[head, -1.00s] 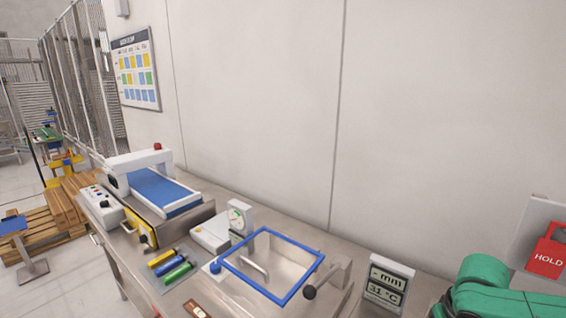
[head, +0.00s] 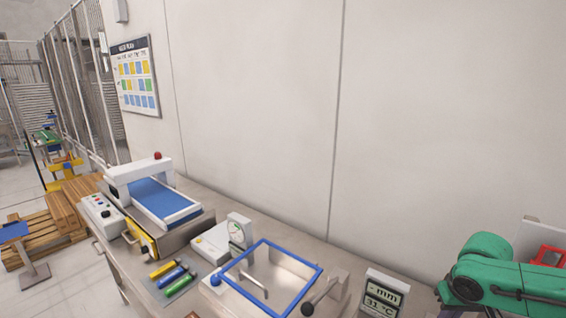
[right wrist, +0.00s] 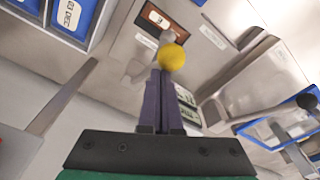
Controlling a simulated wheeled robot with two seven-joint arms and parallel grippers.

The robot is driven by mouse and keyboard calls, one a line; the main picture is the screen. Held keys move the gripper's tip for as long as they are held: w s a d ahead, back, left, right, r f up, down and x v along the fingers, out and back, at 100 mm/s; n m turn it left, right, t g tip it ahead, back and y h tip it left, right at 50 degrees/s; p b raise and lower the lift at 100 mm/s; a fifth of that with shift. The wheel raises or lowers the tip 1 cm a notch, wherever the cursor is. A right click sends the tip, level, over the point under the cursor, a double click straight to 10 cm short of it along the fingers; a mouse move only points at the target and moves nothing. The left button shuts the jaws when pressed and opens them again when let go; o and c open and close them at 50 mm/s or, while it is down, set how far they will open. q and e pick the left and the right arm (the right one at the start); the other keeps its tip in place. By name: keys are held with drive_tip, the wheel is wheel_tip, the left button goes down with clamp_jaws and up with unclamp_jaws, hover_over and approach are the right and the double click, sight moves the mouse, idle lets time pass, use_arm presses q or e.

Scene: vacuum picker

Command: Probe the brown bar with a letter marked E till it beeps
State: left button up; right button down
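A brown bar (right wrist: 160,20) with a white label lies on the metal bench at the top of the right wrist view; the letter on it is too small to read surely. My right gripper (right wrist: 161,75) is shut on a probe with a yellow ball (right wrist: 173,57) and a grey tip (right wrist: 166,38). The tip appears just short of the bar in the picture; I cannot tell whether they touch. A display (head: 382,297) reads "- mm" and "31 °C". My left gripper is out of view.
A blue-framed clear lid (head: 319,272) and a white dial gauge (head: 240,230) stand on the bench. Yellow, blue and green cylinders (head: 171,275) lie left of them, near a blue conveyor (head: 165,198). Blue bins (right wrist: 75,15) show upper left in the wrist view.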

drive_tip(key=shift+w+d+r, duration=0.15)
drive_tip(key=shift+w+r, duration=0.1)
drive_tip(key=shift+r, duration=0.35)
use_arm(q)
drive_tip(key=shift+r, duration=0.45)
use_arm(e)
drive_tip(key=shift+f, duration=0.1)
drive_tip(key=shift+w+d+r+p, duration=0.6)
drive_tip(key=shift+w+r+p, duration=0.1)
drive_tip(key=shift+r, duration=0.2)
drive_tip(key=shift+w+d+r, duration=0.25)
drive_tip(key=shift+d+r, duration=0.05)
drive_tip(key=shift+r, duration=0.05)
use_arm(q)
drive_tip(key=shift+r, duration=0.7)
